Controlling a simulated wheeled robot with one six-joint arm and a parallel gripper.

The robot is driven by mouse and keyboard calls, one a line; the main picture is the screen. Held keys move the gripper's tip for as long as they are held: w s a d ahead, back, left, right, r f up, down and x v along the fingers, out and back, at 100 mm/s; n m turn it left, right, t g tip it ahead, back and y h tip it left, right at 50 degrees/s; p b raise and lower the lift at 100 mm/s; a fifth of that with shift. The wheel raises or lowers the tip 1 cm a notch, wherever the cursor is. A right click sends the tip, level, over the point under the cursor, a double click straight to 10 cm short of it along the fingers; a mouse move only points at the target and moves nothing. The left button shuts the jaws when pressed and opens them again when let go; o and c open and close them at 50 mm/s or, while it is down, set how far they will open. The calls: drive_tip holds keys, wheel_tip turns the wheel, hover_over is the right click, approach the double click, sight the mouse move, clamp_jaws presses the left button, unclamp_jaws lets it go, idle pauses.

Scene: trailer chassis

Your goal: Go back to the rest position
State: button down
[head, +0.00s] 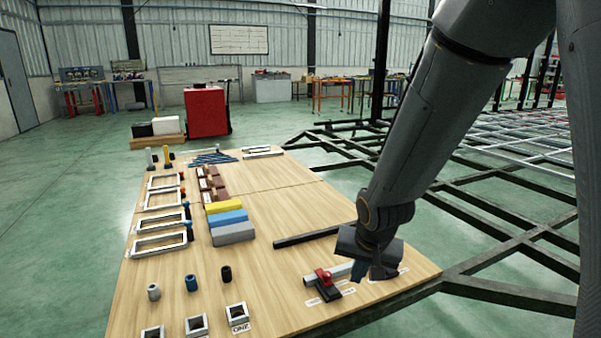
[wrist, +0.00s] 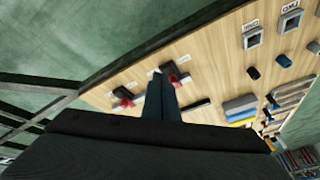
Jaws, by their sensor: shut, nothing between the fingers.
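My gripper (head: 372,272) is shut and empty at the front right of the wooden table (head: 275,205). It points down, close to a red and black tool (head: 328,284) with a pale tube beside it. In the wrist view my gripper's dark fingers (wrist: 160,98) lie together. Two red and black tools show there, one left of the fingers (wrist: 123,97) and one just past their tips (wrist: 177,74). In the head view my arm and gripper hide part of the table's right corner. I cannot tell how far the fingertips are above the table.
A dark bar (head: 305,237) lies left of my gripper. Coloured blocks (head: 228,216), metal frames (head: 160,223) and small sockets (head: 191,283) fill the table's left side. A dark chassis frame (head: 500,215) runs along the right. The table's middle is mostly clear.

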drive_tip(key=s+a+r+n+g, duration=0.15)
drive_tip(key=s+r, duration=0.25)
drive_tip(key=s, duration=0.4)
drive_tip(key=s+a+r+n+g+p, duration=0.1)
drive_tip(key=s+r+n+g, duration=0.15)
drive_tip(key=s, duration=0.45)
drive_tip(key=s+a+r+n+g, duration=0.1)
drive_tip(key=s+r+n, duration=0.1)
drive_tip(key=s+r, duration=0.45)
drive_tip(key=s+d+r+m+p, duration=0.1)
drive_tip(key=d+r+p, duration=0.6)
drive_tip(key=p, duration=1.1)
drive_tip(key=shift+s+d+r+m, duration=0.2)
drive_tip(key=shift+d+r+m, duration=0.2)
drive_tip(key=shift+d+m, duration=0.6)
